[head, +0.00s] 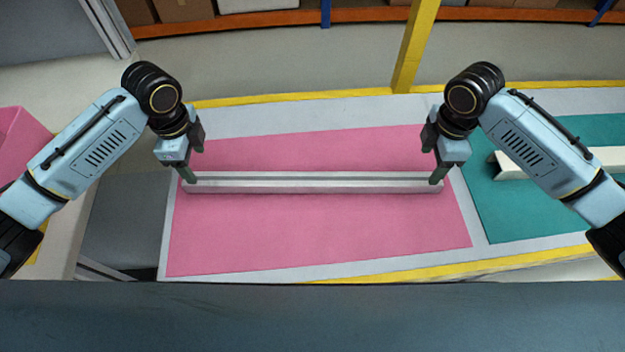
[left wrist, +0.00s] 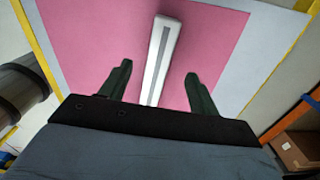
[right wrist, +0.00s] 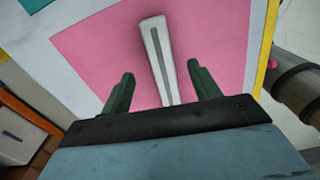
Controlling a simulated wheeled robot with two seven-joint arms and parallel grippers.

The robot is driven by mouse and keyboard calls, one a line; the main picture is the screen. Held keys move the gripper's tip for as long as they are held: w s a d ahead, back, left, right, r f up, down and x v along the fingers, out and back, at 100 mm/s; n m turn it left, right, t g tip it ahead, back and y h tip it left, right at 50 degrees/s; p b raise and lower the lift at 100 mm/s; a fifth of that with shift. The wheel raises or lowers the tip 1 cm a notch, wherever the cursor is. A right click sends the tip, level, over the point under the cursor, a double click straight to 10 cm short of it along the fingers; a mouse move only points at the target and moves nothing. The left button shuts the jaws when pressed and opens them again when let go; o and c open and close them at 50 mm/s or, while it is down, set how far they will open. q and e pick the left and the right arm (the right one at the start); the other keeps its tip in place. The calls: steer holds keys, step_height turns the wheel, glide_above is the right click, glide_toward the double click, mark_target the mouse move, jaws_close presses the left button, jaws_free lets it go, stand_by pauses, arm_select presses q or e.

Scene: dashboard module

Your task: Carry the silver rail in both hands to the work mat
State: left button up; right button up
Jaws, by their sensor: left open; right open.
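The silver rail (head: 312,183) lies lengthwise across the pink mat (head: 330,235) in the head view. My left gripper (head: 188,176) is at the rail's left end and my right gripper (head: 438,177) is at its right end. In the left wrist view the rail (left wrist: 162,55) runs between the two open, dark green fingers (left wrist: 158,85), with a gap on each side. In the right wrist view the rail (right wrist: 158,55) likewise lies between the open fingers (right wrist: 162,82), apart from both. Neither gripper holds it.
A teal mat (head: 505,215) with a white bar (head: 610,158) lies to the right, partly behind my right arm. A yellow post (head: 412,48) stands behind the table. A pink bin (head: 18,140) is at the far left. Shelving with boxes (head: 185,10) is at the back.

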mark_target(205, 178)
arm_select(q)
step_height(205, 178, down, 8)
steer(key=shift+f, duration=0.1)
arm_select(e)
step_height(205, 178, down, 8)
steer(key=shift+f, duration=0.1)
arm_select(q)
steer(key=shift+c, duration=0.4)
arm_select(e)
steer(key=shift+c, duration=0.4)
arm_select(q)
jaws_close()
arm_select(e)
jaws_close()
